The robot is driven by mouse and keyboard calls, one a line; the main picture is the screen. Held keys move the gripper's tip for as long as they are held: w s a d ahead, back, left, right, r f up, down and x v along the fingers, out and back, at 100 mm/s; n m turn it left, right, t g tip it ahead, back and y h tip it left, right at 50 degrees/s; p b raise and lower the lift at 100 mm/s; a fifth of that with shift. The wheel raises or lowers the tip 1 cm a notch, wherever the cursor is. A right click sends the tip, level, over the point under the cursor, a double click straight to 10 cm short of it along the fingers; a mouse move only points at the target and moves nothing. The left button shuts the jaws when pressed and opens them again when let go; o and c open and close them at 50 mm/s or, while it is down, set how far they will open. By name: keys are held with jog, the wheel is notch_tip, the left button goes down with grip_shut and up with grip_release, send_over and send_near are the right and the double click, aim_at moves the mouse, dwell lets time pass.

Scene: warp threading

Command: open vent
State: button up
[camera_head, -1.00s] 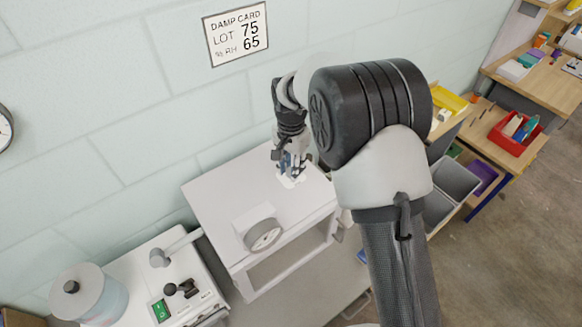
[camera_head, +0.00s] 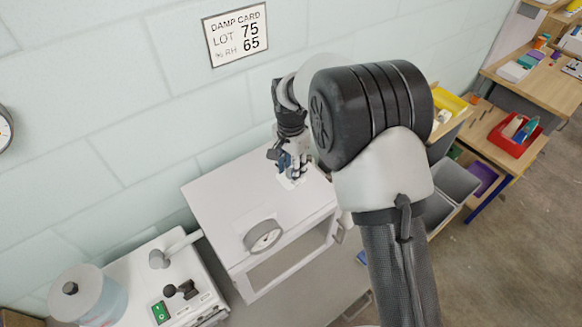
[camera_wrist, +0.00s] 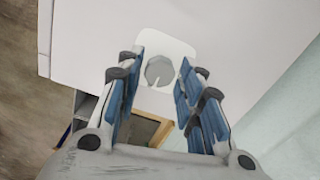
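The vent appears as a grey, roughly octagonal knob (camera_wrist: 160,72) with a slot on a white rounded plate (camera_wrist: 181,48). The plate lies on top of the white cabinet (camera_head: 220,200), and part of it shows in the head view (camera_head: 288,183). My gripper (camera_wrist: 162,78) is open and empty, with blue-padded fingers on the left and right of the knob in the wrist view. In the head view my gripper (camera_head: 290,168) hangs just above the plate at the cabinet's back right. I cannot tell whether the fingertips touch the knob.
A round gauge (camera_head: 263,236) sits at the cabinet's front edge. A white control box (camera_head: 185,291) with a green switch and a lidded jar (camera_head: 85,294) stand left. The wall is close behind. Grey bins (camera_head: 457,180) and wooden shelves stand right, beyond my arm.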

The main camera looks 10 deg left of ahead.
jog(key=shift+o, duration=1)
notch_tip(320, 180, up, 12)
